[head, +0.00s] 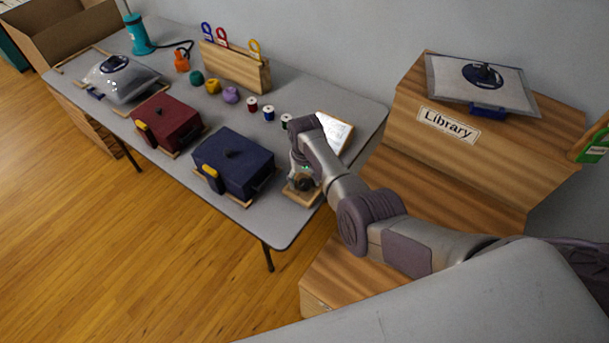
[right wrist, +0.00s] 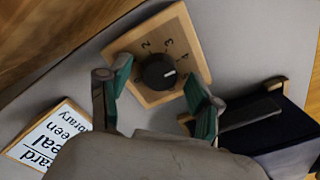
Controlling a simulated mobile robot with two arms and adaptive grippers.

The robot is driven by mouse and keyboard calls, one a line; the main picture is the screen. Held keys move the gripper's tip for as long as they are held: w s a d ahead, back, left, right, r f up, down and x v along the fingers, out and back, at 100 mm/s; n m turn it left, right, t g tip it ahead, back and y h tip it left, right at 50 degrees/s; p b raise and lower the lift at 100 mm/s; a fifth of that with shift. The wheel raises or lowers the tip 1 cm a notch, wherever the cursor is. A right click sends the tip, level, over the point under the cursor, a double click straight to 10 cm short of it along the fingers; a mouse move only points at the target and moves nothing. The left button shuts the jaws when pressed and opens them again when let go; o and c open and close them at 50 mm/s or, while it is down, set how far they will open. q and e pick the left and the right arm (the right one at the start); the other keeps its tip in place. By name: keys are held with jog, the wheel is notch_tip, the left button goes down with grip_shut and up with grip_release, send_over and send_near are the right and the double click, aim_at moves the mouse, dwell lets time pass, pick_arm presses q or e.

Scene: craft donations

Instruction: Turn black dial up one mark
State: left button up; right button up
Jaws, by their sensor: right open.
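The black dial (right wrist: 158,72) sits on a square wooden plate (right wrist: 190,38) with numbers on it, including a 2 and a 3. Its white pointer line points to the right in the right wrist view; the number it meets is too small to read surely. In the head view the plate (head: 301,197) lies at the table's near right corner, with the dial partly hidden by the gripper. My right gripper (right wrist: 160,84) is open, its two green-padded fingers on either side of the dial and apart from it. My left gripper is not in view.
A navy box (head: 234,162) with a yellow latch stands left of the dial plate, and a dark red box (head: 167,122) beyond it. A printed card (head: 334,132) on a wooden board, spools and yarn balls lie behind. The wooden Library bin (head: 470,150) stands at right.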

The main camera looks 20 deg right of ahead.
aim_at(305, 182)
notch_tip(305, 182, up, 12)
dwell(0.5)
jog(key=shift+f, duration=0.1)
